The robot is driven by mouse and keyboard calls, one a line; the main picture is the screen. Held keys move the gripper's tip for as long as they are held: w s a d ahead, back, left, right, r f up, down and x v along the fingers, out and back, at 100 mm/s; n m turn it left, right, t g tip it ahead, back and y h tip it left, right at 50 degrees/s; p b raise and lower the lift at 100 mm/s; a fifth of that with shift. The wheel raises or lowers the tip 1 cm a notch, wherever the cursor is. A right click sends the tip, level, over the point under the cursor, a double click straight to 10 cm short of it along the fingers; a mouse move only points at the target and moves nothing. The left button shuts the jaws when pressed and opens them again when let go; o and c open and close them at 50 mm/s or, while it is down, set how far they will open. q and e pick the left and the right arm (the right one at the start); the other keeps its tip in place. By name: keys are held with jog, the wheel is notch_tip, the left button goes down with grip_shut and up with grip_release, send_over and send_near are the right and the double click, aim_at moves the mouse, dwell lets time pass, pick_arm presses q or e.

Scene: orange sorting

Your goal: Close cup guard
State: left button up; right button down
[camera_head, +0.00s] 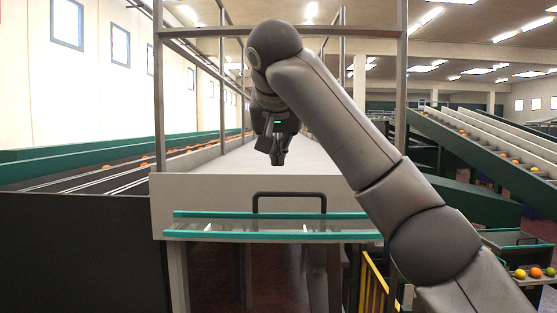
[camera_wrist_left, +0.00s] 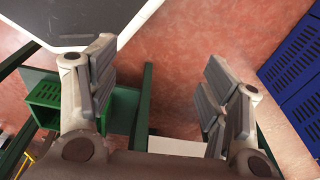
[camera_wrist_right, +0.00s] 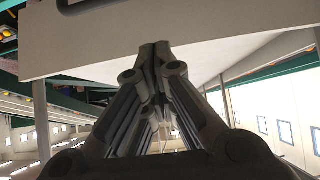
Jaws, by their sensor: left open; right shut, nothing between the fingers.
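A clear panel with teal edges (camera_head: 270,236), which seems to be the cup guard, lies across the front of a pale box-like structure (camera_head: 170,195). A dark handle (camera_head: 289,194) stands just above it against the pale front wall. My right gripper (camera_head: 279,162) points down, shut and empty, above and behind the handle in the head view, apparently not touching it. In the right wrist view its fingers (camera_wrist_right: 158,50) meet in front of a pale panel. My left gripper (camera_wrist_left: 160,60) is open and empty over the floor in its wrist view; the head view does not show it.
Metal posts (camera_head: 159,100) frame the structure. A conveyor with oranges (camera_head: 110,178) runs at the left, and sloping lanes with fruit (camera_head: 490,145) stand at the right. Blue crates (camera_wrist_left: 295,70) and a green crate (camera_wrist_left: 50,97) show in the left wrist view.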

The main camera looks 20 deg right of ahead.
jog(key=p+x, duration=0.4)
jog(key=x, duration=0.4)
pick_arm(q)
notch_tip(320, 180, up, 6)
jog(key=s+p, duration=0.1)
jog(key=s, duration=0.1)
jog(key=shift+s+a+f, duration=0.25)
jog(key=shift+s+a, duration=0.05)
pick_arm(e)
jog(key=s, duration=0.2)
jog(key=s+f, duration=0.1)
jog(key=shift+s+a+f, duration=0.1)
jog(key=shift+s+a, duration=0.3)
